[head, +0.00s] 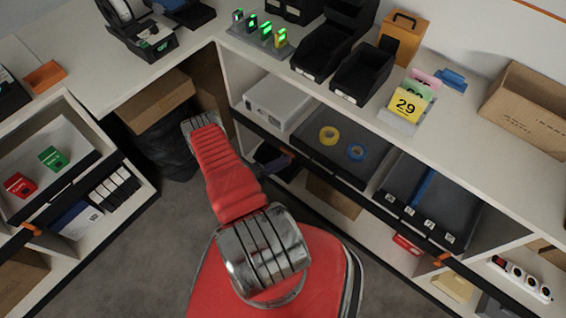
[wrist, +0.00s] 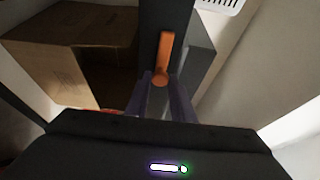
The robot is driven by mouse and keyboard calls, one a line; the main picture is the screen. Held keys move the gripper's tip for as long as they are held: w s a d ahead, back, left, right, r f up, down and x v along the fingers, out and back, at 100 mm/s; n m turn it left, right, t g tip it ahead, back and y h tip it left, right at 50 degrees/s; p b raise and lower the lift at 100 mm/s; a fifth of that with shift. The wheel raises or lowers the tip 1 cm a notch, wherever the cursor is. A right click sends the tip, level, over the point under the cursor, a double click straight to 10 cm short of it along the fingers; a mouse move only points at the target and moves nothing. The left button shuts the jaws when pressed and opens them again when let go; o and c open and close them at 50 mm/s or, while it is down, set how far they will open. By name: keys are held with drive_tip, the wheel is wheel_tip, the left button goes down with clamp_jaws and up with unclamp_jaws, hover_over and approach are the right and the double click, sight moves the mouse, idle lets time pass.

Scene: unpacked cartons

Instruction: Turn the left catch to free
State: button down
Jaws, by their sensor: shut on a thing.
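The orange catch (wrist: 166,52) shows in the wrist view as a bar with a rounded end, set on a dark rail. It points along the length of the rail in that view. My gripper (wrist: 163,95) is shut on the rounded end of the catch, with one finger on each side. In the head view my arm reaches to the left part of the right-hand shelf, and the held catch is hidden there. Another orange catch (head: 441,258) shows at the right end of the shelf's dark front rail.
A grey tray (head: 330,172) with yellow and blue tape rolls stands behind the rail. A white box (head: 277,101) is on its left. An open carton (wrist: 62,62) is at the left in the wrist view. Grey floor (head: 120,250) is clear left of my arm.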

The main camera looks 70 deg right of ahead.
drive_tip(key=shift+f, duration=0.15)
drive_tip(key=c, duration=1.5)
unclamp_jaws()
drive_tip(key=shift+c, duration=0.2)
drive_tip(key=v, duration=1.4)
